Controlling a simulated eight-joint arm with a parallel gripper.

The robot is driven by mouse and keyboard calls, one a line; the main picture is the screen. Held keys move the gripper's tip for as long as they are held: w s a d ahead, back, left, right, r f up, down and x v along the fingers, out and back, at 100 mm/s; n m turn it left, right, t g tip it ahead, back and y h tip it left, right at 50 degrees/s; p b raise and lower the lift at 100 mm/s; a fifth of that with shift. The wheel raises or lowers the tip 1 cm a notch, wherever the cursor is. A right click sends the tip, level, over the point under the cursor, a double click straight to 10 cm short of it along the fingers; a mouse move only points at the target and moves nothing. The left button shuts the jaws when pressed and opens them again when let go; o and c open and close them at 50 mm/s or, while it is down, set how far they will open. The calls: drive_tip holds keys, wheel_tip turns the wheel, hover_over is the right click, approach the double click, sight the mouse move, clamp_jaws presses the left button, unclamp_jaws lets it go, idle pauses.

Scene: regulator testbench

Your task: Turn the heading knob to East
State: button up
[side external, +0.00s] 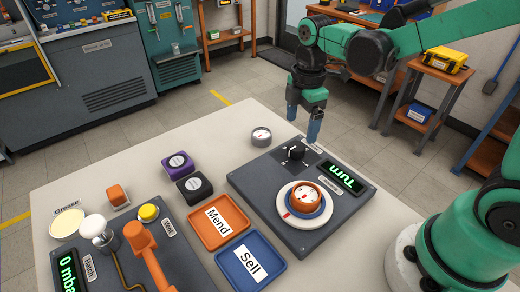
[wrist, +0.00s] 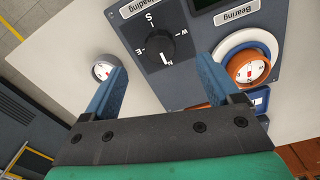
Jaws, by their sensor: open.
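The heading knob (wrist: 155,46) is black and round, on the dark panel (wrist: 185,80), with letters S, E, N and W around it. Its white pointer mark lies toward N, at the lower side in the wrist view. In the side view the knob (side external: 294,153) stands at the panel's far end. My gripper (wrist: 162,66) is open and empty, its blue fingers apart on either side of the knob in the picture. In the side view my gripper (side external: 304,124) hangs above and behind the knob, apart from it. The "Heading" label (wrist: 140,8) is partly cut off.
An orange-and-white dial (side external: 306,200) with a blue ring sits on the same panel beside a green "Turn" display (side external: 342,177). A small grey gauge (side external: 261,136) stands on the table beside the panel. Orange "Mend" (side external: 198,233) and blue "Sell" (side external: 228,270) trays lie left of the panel.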

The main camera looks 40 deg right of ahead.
sight(298, 146)
drive_tip(key=shift+w+f+n, duration=0.1)
drive_tip(key=shift+f+n, duration=0.2)
drive_tip(key=shift+f, duration=2.65)
drive_tip(key=shift+c, duration=0.2)
clamp_jaws()
